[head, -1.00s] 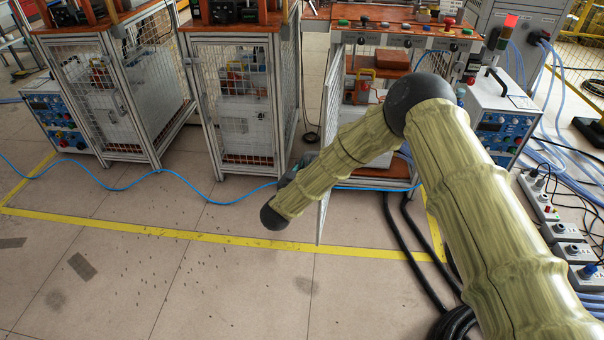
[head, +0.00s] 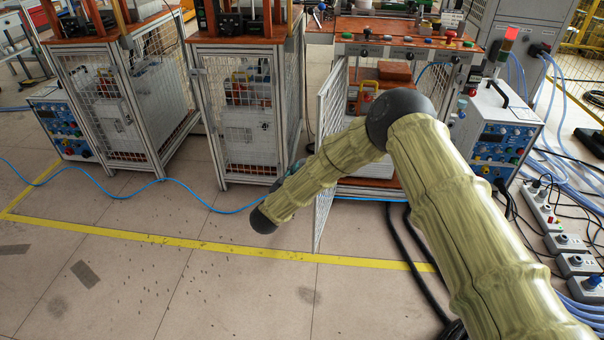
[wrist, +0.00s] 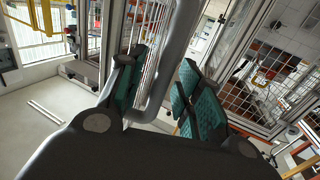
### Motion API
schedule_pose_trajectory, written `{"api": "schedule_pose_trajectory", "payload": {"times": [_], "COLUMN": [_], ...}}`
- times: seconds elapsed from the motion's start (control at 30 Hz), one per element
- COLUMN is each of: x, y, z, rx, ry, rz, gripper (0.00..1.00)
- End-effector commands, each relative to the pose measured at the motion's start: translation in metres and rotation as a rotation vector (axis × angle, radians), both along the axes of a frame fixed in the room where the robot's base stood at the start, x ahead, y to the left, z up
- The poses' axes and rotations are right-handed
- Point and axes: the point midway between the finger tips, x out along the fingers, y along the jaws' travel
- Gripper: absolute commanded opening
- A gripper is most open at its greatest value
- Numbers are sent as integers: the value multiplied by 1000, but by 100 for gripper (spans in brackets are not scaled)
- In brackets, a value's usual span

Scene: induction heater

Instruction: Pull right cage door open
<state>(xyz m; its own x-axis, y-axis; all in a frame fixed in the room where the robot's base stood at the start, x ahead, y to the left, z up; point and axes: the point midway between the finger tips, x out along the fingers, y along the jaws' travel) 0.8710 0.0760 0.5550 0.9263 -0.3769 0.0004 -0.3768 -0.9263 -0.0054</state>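The right cage door (head: 329,130) is a grey-framed mesh panel on the right cabinet, in the head view. It stands swung out, seen nearly edge-on, with the cabinet's inside showing beside it. My arm crosses in front of the cabinet, and my gripper is mostly hidden behind the forearm there. In the wrist view, my gripper (wrist: 162,85) has its two green-padded fingers apart. A curved grey handle (wrist: 179,45) passes between them, close to the left finger. A gap shows before the right finger, so the fingers look open around the handle.
The right cabinet (head: 400,48) has a red top with buttons. A blue-fronted power unit (head: 494,135) stands right of it. Two closed mesh cages, middle (head: 240,140) and left (head: 128,120), stand to the left. Black cables (head: 410,255) lie below; the front floor is otherwise clear.

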Motion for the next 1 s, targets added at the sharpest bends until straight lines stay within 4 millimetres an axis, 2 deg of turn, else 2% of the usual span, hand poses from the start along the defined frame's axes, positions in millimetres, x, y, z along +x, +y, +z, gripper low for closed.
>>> {"api": "schedule_pose_trajectory", "payload": {"times": [0.37,0.47,0.8,1.0], "x": [-6,-18,-75,-100], "y": [4,9,31,41], "z": [0,-1,-1,-1], "rx": [0,0,-1,0], "ry": [0,1,1,1], "rz": [2,2,3,2], "gripper": [35,35,35,35]}}
